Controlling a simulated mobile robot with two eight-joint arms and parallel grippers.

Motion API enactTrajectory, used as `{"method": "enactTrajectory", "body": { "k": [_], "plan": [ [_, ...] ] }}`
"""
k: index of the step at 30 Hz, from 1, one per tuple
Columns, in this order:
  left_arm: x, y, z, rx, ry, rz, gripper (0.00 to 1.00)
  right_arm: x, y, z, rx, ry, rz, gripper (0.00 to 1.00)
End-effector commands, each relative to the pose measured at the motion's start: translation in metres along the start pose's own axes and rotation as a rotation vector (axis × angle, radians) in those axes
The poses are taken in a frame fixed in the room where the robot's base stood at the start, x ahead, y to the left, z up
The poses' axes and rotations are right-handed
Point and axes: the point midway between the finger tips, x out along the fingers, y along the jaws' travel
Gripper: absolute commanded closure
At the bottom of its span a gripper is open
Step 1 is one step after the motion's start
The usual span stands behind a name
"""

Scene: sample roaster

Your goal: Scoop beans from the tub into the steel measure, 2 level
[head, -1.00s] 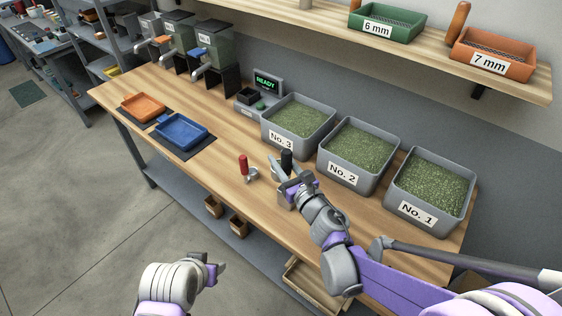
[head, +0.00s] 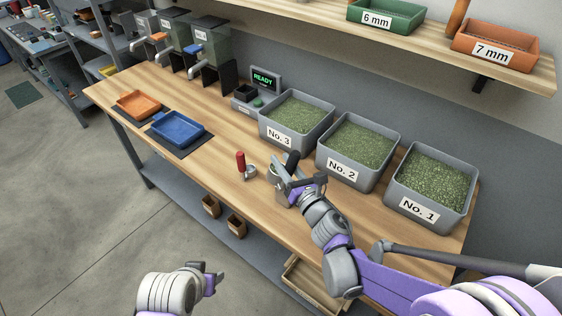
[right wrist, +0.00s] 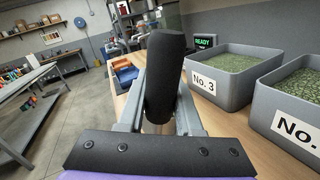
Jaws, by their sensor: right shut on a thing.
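My right gripper (head: 287,180) is shut on a black handle (right wrist: 164,78), low over the bench near its front edge. The handle stands between the fingers in the right wrist view and leans in the head view. Its lower end is hidden by the fingers, and I cannot clearly make out a steel measure there. A red-handled tool (head: 241,165) with a small metal part stands just left of the gripper. Tubs of green beans labelled No. 3 (head: 279,136), No. 2 (head: 341,169) and No. 1 (head: 417,208) stand behind and to the right. My left gripper (head: 212,278) is off the bench; its jaws are unclear.
An orange tray (head: 137,105) and a blue tray (head: 178,129) lie on the bench's left part. A shelf (head: 420,45) overhangs the back. Bare wood lies between the trays and the red-handled tool.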

Motion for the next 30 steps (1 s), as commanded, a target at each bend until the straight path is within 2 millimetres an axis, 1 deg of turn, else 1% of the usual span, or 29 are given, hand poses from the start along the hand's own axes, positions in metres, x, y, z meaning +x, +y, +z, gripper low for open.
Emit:
{"method": "enactTrajectory", "body": {
  "k": [1,8,20,30],
  "plan": [
    [0.004,0.000,0.005,0.000,-0.004,0.000,0.50,-0.001,-0.003,-0.005,0.025,-0.003,-0.001,1.00],
    [0.016,0.000,0.016,0.000,-0.013,0.000,0.50,-0.003,-0.012,-0.015,0.154,-0.024,-0.001,1.00],
    [0.036,0.000,0.035,0.000,-0.027,0.000,0.50,-0.006,-0.035,-0.018,0.590,-0.094,-0.001,1.00],
    [0.055,0.000,0.050,0.000,-0.036,0.000,0.50,-0.009,-0.052,-0.029,0.879,-0.140,-0.001,1.00]
  ]
}}
